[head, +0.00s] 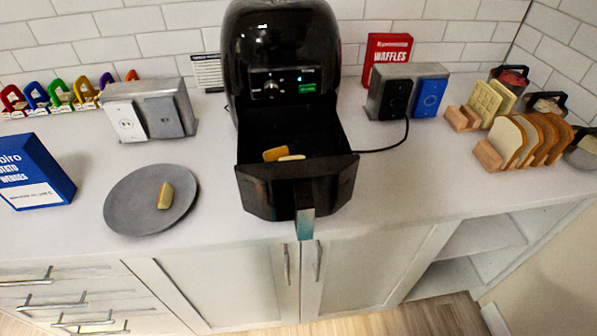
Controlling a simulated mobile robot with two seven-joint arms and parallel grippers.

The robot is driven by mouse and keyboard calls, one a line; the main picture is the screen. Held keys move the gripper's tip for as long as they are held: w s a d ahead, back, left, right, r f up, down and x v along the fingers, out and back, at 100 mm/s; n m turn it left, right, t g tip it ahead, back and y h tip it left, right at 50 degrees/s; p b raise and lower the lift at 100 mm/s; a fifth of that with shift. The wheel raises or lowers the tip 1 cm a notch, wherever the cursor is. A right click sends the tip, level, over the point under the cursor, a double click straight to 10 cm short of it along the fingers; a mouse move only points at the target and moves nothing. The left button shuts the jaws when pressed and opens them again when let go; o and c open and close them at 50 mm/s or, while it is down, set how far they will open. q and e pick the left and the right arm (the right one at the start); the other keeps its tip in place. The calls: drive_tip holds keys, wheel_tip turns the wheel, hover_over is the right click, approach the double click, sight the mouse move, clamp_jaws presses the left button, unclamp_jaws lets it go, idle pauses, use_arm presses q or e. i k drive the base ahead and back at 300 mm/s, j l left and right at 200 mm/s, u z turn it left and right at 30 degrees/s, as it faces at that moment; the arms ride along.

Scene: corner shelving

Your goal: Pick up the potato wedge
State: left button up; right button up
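A yellow potato wedge (166,195) lies on the right half of a round grey plate (130,212) on the counter. Two more wedge-like pieces lie in the open drawer of the black air fryer: an orange-yellow one (276,154) and a paler one (292,158), partly hidden behind the drawer's front wall. The air fryer (282,60) stands at the back middle, and its drawer (297,185) is pulled out toward me. Neither of my grippers shows in the head view.
A blue potato wedges box (36,172) stands left of the plate. Outlet boxes (150,110) stand behind it. A bread rack (525,145) is at the right. The drawer handle (305,224) juts past the counter's front edge.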

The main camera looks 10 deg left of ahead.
sight(167, 193)
drive_tip(key=u, duration=1.35)
